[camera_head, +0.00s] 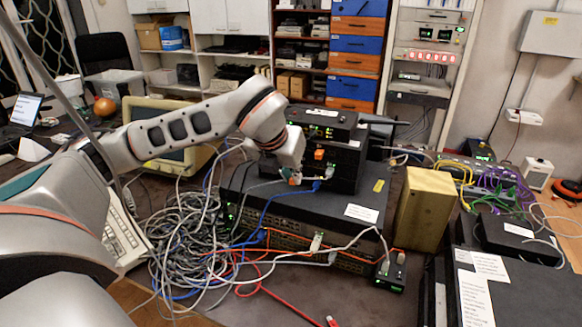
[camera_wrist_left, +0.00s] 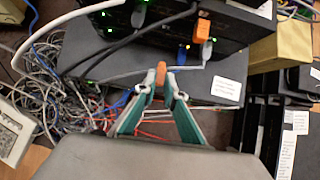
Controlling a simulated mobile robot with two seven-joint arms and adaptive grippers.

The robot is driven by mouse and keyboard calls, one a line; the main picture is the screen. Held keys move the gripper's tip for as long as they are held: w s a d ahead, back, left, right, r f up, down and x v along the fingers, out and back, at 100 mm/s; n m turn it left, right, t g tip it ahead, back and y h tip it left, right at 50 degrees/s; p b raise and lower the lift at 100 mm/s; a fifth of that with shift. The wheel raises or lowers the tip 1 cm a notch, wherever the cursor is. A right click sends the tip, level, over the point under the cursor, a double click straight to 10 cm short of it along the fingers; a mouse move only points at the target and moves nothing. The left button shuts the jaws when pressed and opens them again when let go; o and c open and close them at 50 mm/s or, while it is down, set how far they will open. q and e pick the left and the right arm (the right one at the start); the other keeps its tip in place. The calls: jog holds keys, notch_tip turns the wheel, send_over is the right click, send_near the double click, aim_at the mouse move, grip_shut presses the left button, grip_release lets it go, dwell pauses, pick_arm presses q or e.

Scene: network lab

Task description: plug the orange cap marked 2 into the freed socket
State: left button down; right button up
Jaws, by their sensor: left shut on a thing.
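My left gripper (camera_head: 292,179) is shut on a small orange cap, which shows between the fingertips in the left wrist view (camera_wrist_left: 161,67). The gripper also shows from above there (camera_wrist_left: 161,82). It holds the cap over the wide dark box, in front of the stacked black device (camera_head: 330,160). A second orange cap (camera_head: 319,154) sits in the device's front face; it also shows in the left wrist view (camera_wrist_left: 210,36). No number is readable on either cap. I cannot pick out the freed socket. My right gripper is in neither view.
The wide dark box (camera_head: 290,212) carries the black device, with grey and blue cables running near the gripper. A big cable tangle (camera_head: 185,240) lies to the left. A yellowish box (camera_head: 424,209) stands at the right.

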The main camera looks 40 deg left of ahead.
pick_arm(q)
jog(key=shift+w+a+f, duration=0.1)
jog(key=shift+w, duration=0.35)
jog(key=shift+w+a+b, duration=0.25)
jog(key=shift+w+b, duration=0.2)
jog(key=shift+w, duration=0.55)
jog(key=shift+w+a, duration=0.15)
jog(key=shift+w, duration=0.65)
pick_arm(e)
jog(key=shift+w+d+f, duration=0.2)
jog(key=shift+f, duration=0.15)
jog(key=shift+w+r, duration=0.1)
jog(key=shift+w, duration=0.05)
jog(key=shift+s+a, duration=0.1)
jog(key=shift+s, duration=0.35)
pick_arm(q)
jog(key=shift+w, duration=0.1)
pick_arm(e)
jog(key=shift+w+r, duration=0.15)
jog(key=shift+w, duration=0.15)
pick_arm(q)
jog(key=shift+r, duration=0.2)
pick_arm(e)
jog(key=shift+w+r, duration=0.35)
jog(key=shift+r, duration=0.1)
